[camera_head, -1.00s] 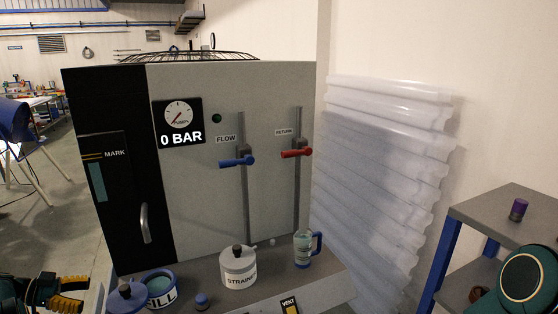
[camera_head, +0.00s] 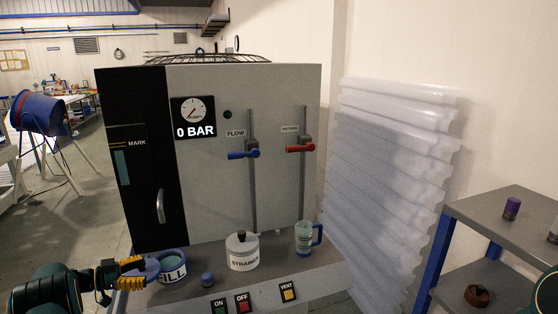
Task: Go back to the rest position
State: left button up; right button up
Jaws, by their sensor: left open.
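My left gripper (camera_head: 133,274) is at the lower left, in front of the machine's left front corner, with its yellow-padded fingers pointing right. It is open and looks empty. It overlaps the blue round lid (camera_head: 147,268) beside the fill opening (camera_head: 172,266); I cannot tell whether they touch. Only a piece of my right arm (camera_head: 546,295) shows at the lower right edge. My right gripper is out of view.
The grey machine (camera_head: 215,190) has a blue flow lever (camera_head: 244,154) and a red return lever (camera_head: 300,148). On its ledge stand a strainer pot (camera_head: 243,255) and a clear mug (camera_head: 304,240). Corrugated sheets (camera_head: 385,180) lean right. A grey shelf (camera_head: 490,220) stands at right.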

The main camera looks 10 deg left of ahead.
pick_arm(q)
jog(key=w+d+f+n+t+y, duration=0.3)
jog(key=w+d+n+t+y, duration=0.2)
jog(key=w+d+n, duration=0.5)
jog(key=d+f+y, duration=0.1)
jog(key=d, duration=0.2)
jog(key=d+f+y, duration=0.1)
jog(key=d+f, duration=0.1)
jog(key=d, duration=0.1)
jog(key=s+d+f+g+y, duration=0.1)
jog(key=d+f, duration=0.1)
jog(key=d, duration=0.2)
jog(key=shift+n, duration=0.4)
jog(key=s+d+f+n+g, duration=0.1)
jog(key=s+d+f+g, duration=0.25)
jog(key=s+d, duration=0.35)
jog(key=s+d+f+n+g, duration=0.1)
jog(key=s+d+f+g, duration=0.2)
jog(key=s+d+f, duration=0.5)
jog(key=s+d+g+b, duration=0.1)
jog(key=s+d+g, duration=0.2)
jog(key=s+d, duration=0.2)
jog(key=s+d+g+b, duration=0.2)
jog(key=s+d, duration=0.4)
jog(key=s, duration=0.4)
jog(key=shift+s+f+g, duration=0.25)
jog(key=shift+f+g, duration=0.05)
jog(key=shift+g, duration=0.45)
